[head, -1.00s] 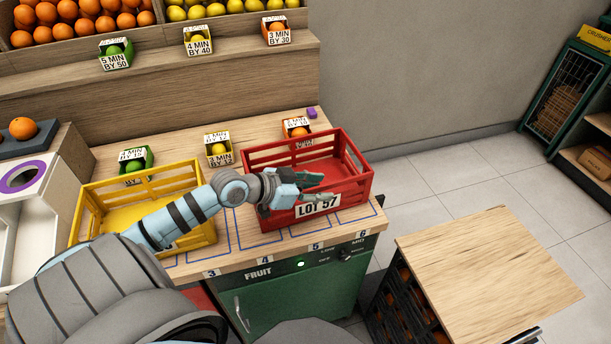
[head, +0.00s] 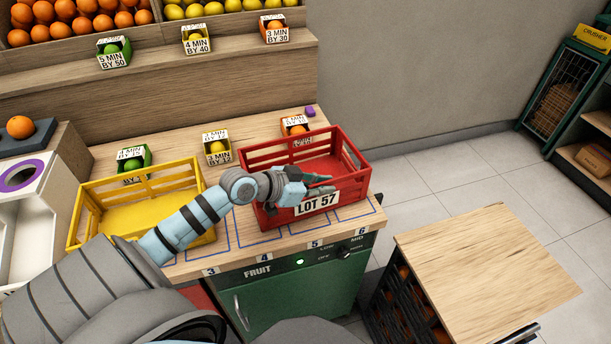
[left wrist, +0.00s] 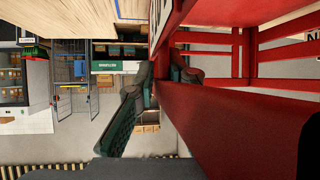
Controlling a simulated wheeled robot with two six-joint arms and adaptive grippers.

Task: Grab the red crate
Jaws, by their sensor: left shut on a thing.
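The red crate (head: 350,186) with the "LOT 57" label sits on the wooden counter (head: 290,240), over blue outlined slots. It looks empty in the head view. My left gripper (head: 321,184) reaches over its front side and is shut on the front wall's top edge. In the left wrist view, the gripper's fingers (left wrist: 152,85) lie close against the crate's red wall (left wrist: 235,115), with one finger on the inner side. I cannot tell a gap under the crate. My right gripper is not in view.
A yellow crate (head: 86,222) stands to the left on the counter. Small fruit boxes with signs, such as the yellow one (head: 217,148), line the back. A wooden-topped stand (head: 490,255) is at the right, with open floor behind.

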